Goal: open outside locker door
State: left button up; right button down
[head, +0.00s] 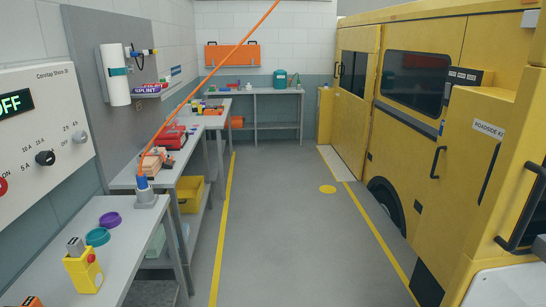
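The yellow vehicle (400,123) fills the right side of the head view. Near me on its side is a locker panel (465,150) with a white label (488,126) reading "ROADSIDE K" and a further character. A black upright handle (437,163) is at its left, and another black handle (490,168) is farther right. A larger black bar handle (523,208) is at the right edge, nearest me. I see no clear opening into a locker; which panel edges belong to the door is hard to tell. Neither of my grippers is in view.
A grey floor lane (285,225) between yellow lines is clear. Workbenches (125,228) with tools line the left wall. A black wheel (385,200) sits under the vehicle. A white surface (510,287) shows bottom right.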

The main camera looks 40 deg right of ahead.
aim_at(475, 122)
jog(key=z, duration=2.55)
jog(key=i+j, duration=0.2)
jog(key=i, duration=0.15)
jog(key=i+j, duration=0.2)
jog(key=i+j+u, duration=0.05)
jog(key=i, duration=0.05)
